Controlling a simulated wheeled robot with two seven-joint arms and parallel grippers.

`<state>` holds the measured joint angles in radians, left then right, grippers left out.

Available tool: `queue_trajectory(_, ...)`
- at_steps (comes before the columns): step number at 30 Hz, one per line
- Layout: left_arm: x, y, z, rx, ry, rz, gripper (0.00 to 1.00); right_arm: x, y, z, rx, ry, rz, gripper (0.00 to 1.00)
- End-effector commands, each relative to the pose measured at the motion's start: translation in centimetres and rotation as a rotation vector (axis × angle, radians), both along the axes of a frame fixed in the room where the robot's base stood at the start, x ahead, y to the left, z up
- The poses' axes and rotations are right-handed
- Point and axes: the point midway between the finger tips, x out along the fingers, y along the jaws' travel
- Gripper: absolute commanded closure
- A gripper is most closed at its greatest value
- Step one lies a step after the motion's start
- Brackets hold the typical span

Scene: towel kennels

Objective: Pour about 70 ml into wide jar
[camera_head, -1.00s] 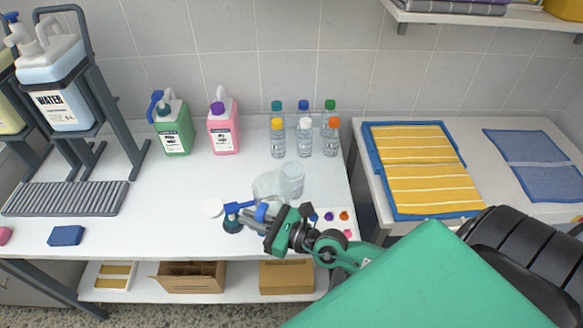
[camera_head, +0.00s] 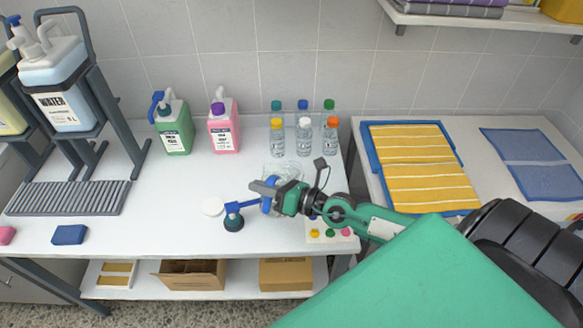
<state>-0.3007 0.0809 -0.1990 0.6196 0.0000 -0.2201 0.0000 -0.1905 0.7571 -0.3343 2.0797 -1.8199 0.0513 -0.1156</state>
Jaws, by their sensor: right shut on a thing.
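My right gripper (camera_head: 262,189) reaches in from the right over the front of the white table. It is shut on a clear jug, apparently by a blue part at the fingers; the gripper hides much of the jug. Clear glass (camera_head: 283,172) shows just behind the gripper, where the wide jar and the jug overlap; I cannot tell their edges apart or see any liquid level. My left gripper is not in view.
Several clear bottles with coloured caps (camera_head: 304,143) stand behind. Green (camera_head: 174,135) and pink (camera_head: 224,135) jugs stand at back left.

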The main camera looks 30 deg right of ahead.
Motion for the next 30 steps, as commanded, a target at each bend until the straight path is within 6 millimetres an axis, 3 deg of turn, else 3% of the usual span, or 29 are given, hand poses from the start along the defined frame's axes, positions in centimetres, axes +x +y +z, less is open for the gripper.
queue_trajectory(8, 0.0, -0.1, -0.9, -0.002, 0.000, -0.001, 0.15, 1.2, -1.5, 0.6, 0.144, 0.107, 0.000, 1.00)
queue_trajectory(15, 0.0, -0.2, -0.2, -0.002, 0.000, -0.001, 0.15, 1.7, -2.2, 2.1, 0.241, 0.180, 0.001, 1.00)
queue_trajectory(30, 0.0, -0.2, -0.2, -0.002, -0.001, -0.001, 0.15, 2.3, -2.9, 3.1, 0.330, 0.245, 0.000, 1.00)
